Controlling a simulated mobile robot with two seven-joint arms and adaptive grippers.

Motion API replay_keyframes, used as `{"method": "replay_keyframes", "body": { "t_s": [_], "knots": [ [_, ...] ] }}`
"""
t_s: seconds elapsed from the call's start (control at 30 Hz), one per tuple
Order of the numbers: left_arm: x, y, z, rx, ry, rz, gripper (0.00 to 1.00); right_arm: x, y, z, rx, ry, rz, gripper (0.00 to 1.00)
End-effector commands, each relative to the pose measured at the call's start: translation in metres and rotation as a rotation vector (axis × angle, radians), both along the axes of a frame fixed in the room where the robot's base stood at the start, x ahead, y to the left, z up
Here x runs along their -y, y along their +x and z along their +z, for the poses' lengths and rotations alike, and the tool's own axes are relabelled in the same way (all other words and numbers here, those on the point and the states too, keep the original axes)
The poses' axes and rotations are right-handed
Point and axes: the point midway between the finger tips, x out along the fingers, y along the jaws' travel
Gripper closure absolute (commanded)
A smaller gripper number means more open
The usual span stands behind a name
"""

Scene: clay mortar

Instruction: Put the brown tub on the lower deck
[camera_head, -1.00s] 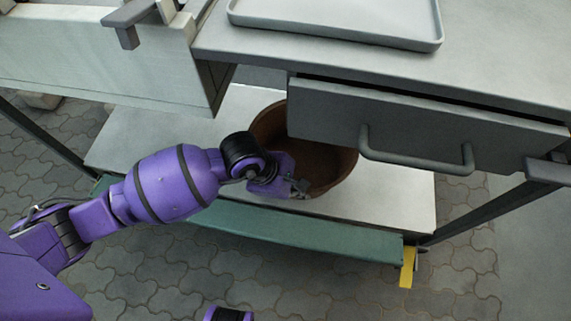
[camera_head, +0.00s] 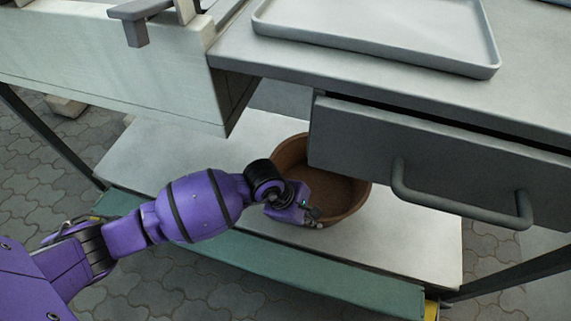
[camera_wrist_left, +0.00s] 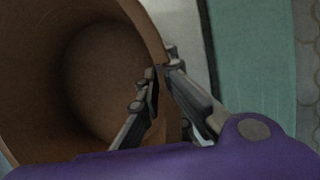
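The brown tub (camera_head: 345,194) is upright on the white lower deck (camera_head: 160,150), below the drawer, which hides part of its far right side. The tub looks empty. My left gripper (camera_head: 312,218) is at the near side of the tub's rim. In the left wrist view the tub (camera_wrist_left: 100,80) fills the left half, and my left gripper (camera_wrist_left: 160,75) has one finger inside the wall and one outside, with the rim between the fingertips. The fingers look closed on the rim. My right gripper is not in view.
A grey drawer (camera_head: 440,170) with a bar handle (camera_head: 460,205) hangs over the tub, slightly open. A grey tray (camera_head: 380,35) lies on the upper top. A green rail (camera_head: 270,262) runs along the deck's front edge. The deck is bare left of the tub.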

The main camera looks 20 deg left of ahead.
Motion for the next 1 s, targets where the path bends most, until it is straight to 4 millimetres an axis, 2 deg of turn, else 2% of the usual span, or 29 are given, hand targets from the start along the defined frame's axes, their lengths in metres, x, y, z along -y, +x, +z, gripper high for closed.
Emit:
{"method": "replay_keyframes", "body": {
  "t_s": [0.03, 0.13, 0.47, 0.8, 1.0],
  "knots": [
    [0.002, 0.005, 0.004, 0.008, -0.002, -0.002, 0.88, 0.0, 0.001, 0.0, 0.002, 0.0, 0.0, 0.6],
    [0.002, 0.005, 0.004, 0.009, -0.002, -0.002, 0.77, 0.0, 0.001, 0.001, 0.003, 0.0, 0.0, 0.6],
    [0.001, 0.005, 0.008, 0.011, -0.002, -0.002, 0.77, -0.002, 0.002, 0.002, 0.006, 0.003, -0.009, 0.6],
    [-0.019, -0.004, 0.058, 0.014, -0.001, -0.003, 0.77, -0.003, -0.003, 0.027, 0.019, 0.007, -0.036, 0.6],
    [-0.026, -0.008, 0.073, 0.012, -0.002, -0.003, 0.77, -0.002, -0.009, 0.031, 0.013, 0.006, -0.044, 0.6]
  ]
}}
